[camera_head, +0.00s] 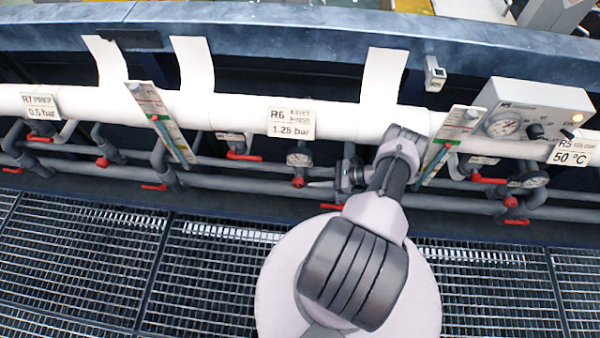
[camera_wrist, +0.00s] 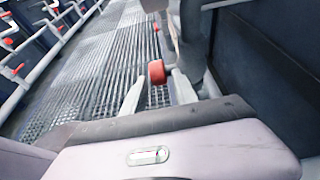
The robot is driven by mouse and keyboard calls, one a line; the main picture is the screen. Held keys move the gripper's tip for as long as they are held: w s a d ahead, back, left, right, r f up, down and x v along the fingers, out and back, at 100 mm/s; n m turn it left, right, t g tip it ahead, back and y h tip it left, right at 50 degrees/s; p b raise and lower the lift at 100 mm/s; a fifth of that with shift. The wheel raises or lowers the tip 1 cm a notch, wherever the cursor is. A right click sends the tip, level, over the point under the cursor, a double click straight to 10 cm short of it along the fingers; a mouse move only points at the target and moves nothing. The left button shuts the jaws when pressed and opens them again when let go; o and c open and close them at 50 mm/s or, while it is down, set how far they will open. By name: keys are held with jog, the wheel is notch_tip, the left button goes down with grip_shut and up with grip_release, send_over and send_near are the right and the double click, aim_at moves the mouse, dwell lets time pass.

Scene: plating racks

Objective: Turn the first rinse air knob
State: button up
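A small red knob (camera_head: 298,182) sits on a grey pipe below a round gauge under the R6 label (camera_head: 291,119). In the wrist view a red knob (camera_wrist: 156,72) shows in front of my gripper. My gripper (camera_wrist: 160,80) has its two pale fingers apart, one on each side of the knob. The knob is at about the level of the fingertips, and I cannot tell whether they touch it. In the head view my gripper (camera_head: 318,184) points left at the knob, close to it. I cannot read which knob is the first rinse air knob.
A white pipe (camera_head: 235,112) runs across above, with R7 (camera_head: 40,106) and R5 (camera_head: 572,151) labels. Several other red handles, such as one at left (camera_head: 154,187), and gauges (camera_head: 503,125) line the pipes. Grated floor (camera_head: 80,262) lies in front. A dark wall (camera_wrist: 265,70) stands close at right.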

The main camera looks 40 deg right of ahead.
aim_at(300, 182)
jog(key=b+x, duration=0.1)
jog(key=x, duration=0.6)
jog(key=shift+s+a, duration=0.15)
jog(key=shift+s, duration=0.1)
grip_shut()
jog(key=shift+f+t, duration=0.15)
jog(key=shift+t, duration=0.15)
jog(key=shift+y, duration=0.4)
grip_release()
jog(key=shift+s, duration=0.1)
jog(key=v, duration=0.7)
jog(key=shift+s+d, duration=0.15)
jog(key=shift+d, duration=0.1)
